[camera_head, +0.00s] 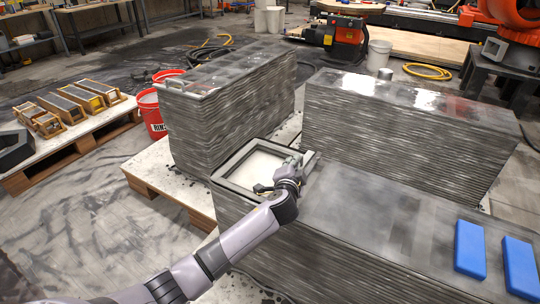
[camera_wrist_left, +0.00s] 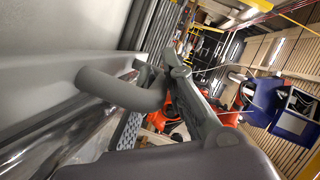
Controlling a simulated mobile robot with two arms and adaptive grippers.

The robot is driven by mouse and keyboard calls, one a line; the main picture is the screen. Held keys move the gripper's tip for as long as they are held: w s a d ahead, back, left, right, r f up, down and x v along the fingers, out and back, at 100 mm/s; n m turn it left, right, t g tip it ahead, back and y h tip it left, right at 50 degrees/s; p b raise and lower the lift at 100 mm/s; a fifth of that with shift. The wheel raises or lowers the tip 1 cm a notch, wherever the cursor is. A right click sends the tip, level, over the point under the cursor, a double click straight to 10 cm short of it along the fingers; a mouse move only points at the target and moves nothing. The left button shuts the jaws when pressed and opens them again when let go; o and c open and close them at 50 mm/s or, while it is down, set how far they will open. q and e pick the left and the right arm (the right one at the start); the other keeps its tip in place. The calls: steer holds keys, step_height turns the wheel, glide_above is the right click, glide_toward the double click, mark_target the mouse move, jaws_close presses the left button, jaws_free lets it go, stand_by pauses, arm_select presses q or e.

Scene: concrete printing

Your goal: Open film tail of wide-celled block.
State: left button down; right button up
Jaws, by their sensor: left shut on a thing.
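The wide-celled block (camera_head: 390,228) is a layered grey concrete block in front, with a dark, smooth film-like cover over much of its top. At its left end, one wide cell (camera_head: 256,168) with a pale inside shows within a grey rim. My left gripper (camera_head: 303,161) is at the right side of this cell, shut on a thin, grey, tail-like piece. In the left wrist view, a rounded grey piece (camera_wrist_left: 125,90) is by the fingers (camera_wrist_left: 172,85). Where exactly the fingers grip it is partly hidden. My right gripper is not in view.
Two blue pads (camera_head: 470,249) (camera_head: 520,267) lie on the block's right end. Two other layered blocks stand behind, one at left (camera_head: 225,130) and one at right (camera_head: 400,140). Red buckets (camera_head: 152,115) stand by the left one. A pallet (camera_head: 75,140) holds wooden moulds.

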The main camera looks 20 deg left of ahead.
mark_target(321, 187)
arm_select(q)
steer(key=d, duration=0.5)
steer(key=s+d, duration=0.1)
steer(key=d, duration=0.1)
steer(key=shift+d+f+b, duration=0.15)
steer(key=shift+d+b, duration=0.2)
steer(key=shift+s+d, duration=0.15)
steer(key=shift+d, duration=0.65)
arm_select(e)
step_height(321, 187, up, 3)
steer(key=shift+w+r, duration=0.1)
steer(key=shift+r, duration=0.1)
arm_select(q)
steer(key=c, duration=1.7)
jaws_free()
steer(key=shift+o, duration=0.2)
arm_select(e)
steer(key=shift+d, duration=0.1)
arm_select(q)
steer(key=v, duration=1.2)
